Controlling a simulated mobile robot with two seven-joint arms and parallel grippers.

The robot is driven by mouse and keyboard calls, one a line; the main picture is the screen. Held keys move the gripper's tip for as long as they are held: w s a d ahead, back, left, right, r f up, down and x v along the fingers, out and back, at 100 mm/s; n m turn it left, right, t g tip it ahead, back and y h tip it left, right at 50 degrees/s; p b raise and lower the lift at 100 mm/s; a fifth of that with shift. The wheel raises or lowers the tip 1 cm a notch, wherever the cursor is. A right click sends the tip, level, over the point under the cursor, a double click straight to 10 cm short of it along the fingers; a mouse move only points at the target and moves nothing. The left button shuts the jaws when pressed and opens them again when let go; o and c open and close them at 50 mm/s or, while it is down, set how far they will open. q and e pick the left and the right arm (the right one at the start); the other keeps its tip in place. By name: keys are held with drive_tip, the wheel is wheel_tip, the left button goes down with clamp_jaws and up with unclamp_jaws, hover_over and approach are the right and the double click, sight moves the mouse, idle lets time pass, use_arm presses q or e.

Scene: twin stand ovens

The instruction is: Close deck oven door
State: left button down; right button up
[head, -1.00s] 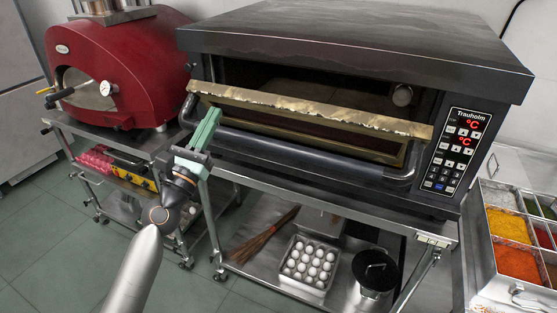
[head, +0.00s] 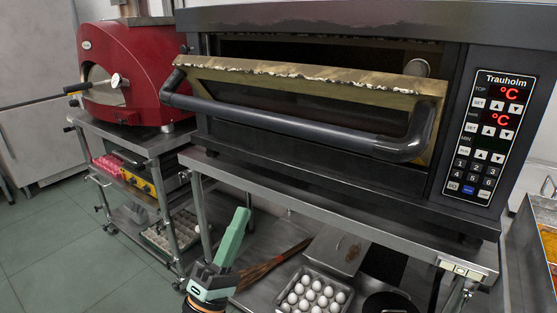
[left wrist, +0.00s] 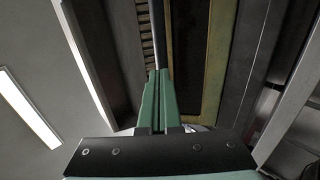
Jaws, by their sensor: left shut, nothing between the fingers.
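The deck oven (head: 330,20) fills the upper right of the head view. Its door (head: 300,78) is partly open, tilted outward, with a dark gap above its ragged top edge. A dark bar handle (head: 290,125) runs along the door's front. My left gripper (head: 239,215) is shut and empty, pointing up, below the handle in the picture and apart from it. In the left wrist view its green fingers (left wrist: 158,78) are together, with the door's underside seemingly beyond them. My right gripper is not in view.
A control panel (head: 487,135) is on the oven's right. The steel stand (head: 330,212) holds an egg tray (head: 312,291) and a broom (head: 275,262) on its lower shelf. A red oven (head: 130,70) stands at left on its own cart. Ingredient bins (head: 545,235) are at right.

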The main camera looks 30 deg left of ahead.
use_arm(q)
drive_tip(key=p, duration=0.2)
approach(277, 123)
drive_tip(key=w+r, duration=0.3)
drive_tip(key=w, duration=0.1)
drive_tip(key=shift+w+r, duration=0.25)
drive_tip(key=shift+w, duration=0.2)
